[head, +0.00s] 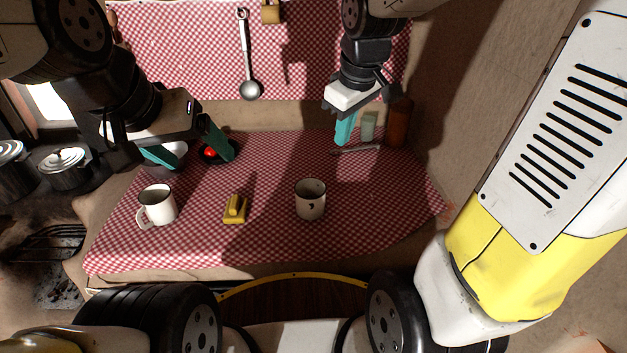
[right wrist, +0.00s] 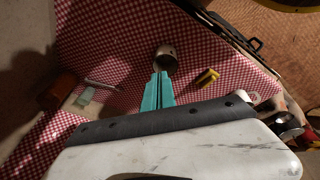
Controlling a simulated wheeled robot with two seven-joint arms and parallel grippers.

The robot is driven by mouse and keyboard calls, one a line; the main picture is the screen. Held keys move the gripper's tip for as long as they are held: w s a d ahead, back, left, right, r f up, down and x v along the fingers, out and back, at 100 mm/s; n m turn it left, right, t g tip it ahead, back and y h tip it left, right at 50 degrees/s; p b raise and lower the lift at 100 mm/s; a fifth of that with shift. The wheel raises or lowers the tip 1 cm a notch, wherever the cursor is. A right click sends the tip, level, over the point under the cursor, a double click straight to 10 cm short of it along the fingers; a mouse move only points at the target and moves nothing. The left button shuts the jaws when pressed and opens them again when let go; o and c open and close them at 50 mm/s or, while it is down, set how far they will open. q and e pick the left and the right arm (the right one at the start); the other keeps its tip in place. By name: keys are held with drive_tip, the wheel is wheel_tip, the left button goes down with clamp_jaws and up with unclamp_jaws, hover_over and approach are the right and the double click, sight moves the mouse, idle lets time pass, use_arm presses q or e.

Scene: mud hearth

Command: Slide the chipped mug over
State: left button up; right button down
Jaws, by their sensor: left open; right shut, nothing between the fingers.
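A white enamel mug (head: 310,203) with dark chip marks on its side stands upright on the checked cloth, right of the middle. It also shows in the right wrist view (right wrist: 166,62), just beyond my right fingertips. A second white mug (head: 160,207) with a dark rim and a handle stands at the left. My right gripper (head: 343,136) is shut and empty, behind and above the chipped mug, apart from it in the head view. My left gripper (head: 201,158) is open and empty over the back left of the cloth, its fingers spread near the bowls.
A dark bowl (head: 226,150) with a red thing and a paler bowl (head: 165,168) sit behind. The cloth right of the chipped mug is clear.

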drive_tip(key=w+a+f+n+g, duration=0.2)
drive_tip(key=w+a+f+n, duration=0.25)
drive_tip(key=w+f, duration=0.3)
drive_tip(key=n+g, duration=0.1)
drive_tip(key=n, duration=0.4)
approach(319, 198)
drive_tip(key=w+a+f, duration=0.3)
drive_tip(key=w+a, duration=0.1)
drive_tip(key=shift+h, duration=0.4)
wheel_tip(319, 198, down, 10)
drive_tip(key=shift+a+f, duration=0.15)
drive_tip(key=shift+f, duration=0.05)
drive_tip(key=d, duration=0.3)
drive_tip(key=shift+d, duration=0.5)
drive_tip(key=d, duration=2)
drive_tip(key=shift+s+d, duration=0.35)
drive_tip(key=shift+s, duration=0.05)
drive_tip(key=shift+a, duration=0.1)
